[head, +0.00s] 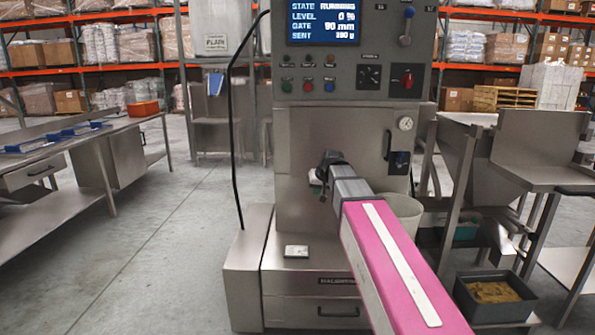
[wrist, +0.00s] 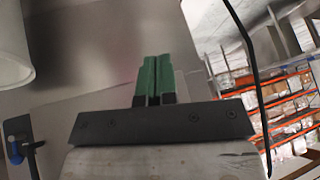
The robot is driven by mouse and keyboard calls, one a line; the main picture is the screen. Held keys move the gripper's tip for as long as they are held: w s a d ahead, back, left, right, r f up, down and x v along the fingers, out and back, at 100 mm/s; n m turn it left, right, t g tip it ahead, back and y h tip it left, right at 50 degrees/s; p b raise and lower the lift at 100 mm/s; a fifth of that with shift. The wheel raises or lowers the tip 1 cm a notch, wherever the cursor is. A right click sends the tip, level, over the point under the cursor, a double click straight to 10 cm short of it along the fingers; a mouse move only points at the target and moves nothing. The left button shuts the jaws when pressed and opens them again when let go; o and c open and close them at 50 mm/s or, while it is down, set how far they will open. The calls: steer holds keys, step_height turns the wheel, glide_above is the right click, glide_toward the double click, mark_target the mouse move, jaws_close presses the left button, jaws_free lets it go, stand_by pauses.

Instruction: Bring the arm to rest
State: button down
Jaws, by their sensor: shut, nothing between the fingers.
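My arm reaches forward from the lower right of the head view, with a pink link that carries a white strip. Its far end is in front of the steel weighing machine (head: 300,140). My gripper (wrist: 156,62) shows in the wrist view as two green fingers side by side, shut with nothing between them. In the head view the fingers are hidden behind the arm's dark end. The machine's screen (head: 323,22) reads state running, level 0 %, gate 90 mm, sent 190 g.
A pale bucket (head: 403,212) stands right of my arm. A dark bin (head: 494,296) with yellowish contents sits on the floor at lower right. A steel bench (head: 75,142) stands at left, a steel hopper (head: 470,150) at right. The floor between bench and machine is clear.

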steer(key=s+d+f+m+g+h, duration=0.1)
steer(key=s+d+f+g, duration=0.2)
steer(key=s+f, duration=0.9)
steer(key=s+d+f+m+g+h, duration=0.1)
steer(key=s+d+f+g+h, duration=0.1)
steer(key=s+d+f, duration=0.6)
steer(key=s+f, duration=0.5)
steer(key=f, duration=0.3)
steer(key=shift+d+g, duration=0.4)
